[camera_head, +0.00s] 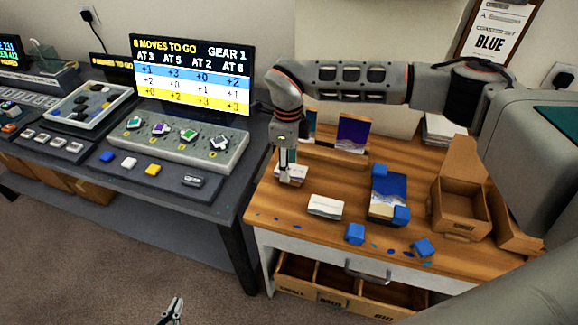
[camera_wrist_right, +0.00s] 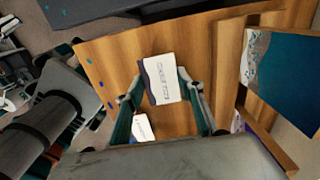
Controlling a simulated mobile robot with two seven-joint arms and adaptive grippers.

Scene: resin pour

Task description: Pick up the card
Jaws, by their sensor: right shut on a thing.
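My right gripper (camera_head: 286,176) reaches down over the left part of the wooden desk (camera_head: 275,212). It is shut on a small white card (camera_wrist_right: 163,82) with printed lettering and a dark left edge, seen between the fingers in the right wrist view. The card also shows at the fingertips in the head view (camera_head: 297,172). I cannot tell whether it touches the desk. A second white card (camera_head: 325,207) lies on the desk nearer the front, apart from the gripper. My left gripper (camera_head: 174,307) is low at the bottom edge, over the floor; its opening is unclear.
A blue and beige panel (camera_head: 391,184) lies mid-desk with blue blocks (camera_head: 355,233) on and near it. An open cardboard box (camera_head: 459,209) stands at the right. A rack with upright pictures (camera_head: 352,134) stands behind. A console (camera_head: 188,143) and screen (camera_head: 194,75) are left.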

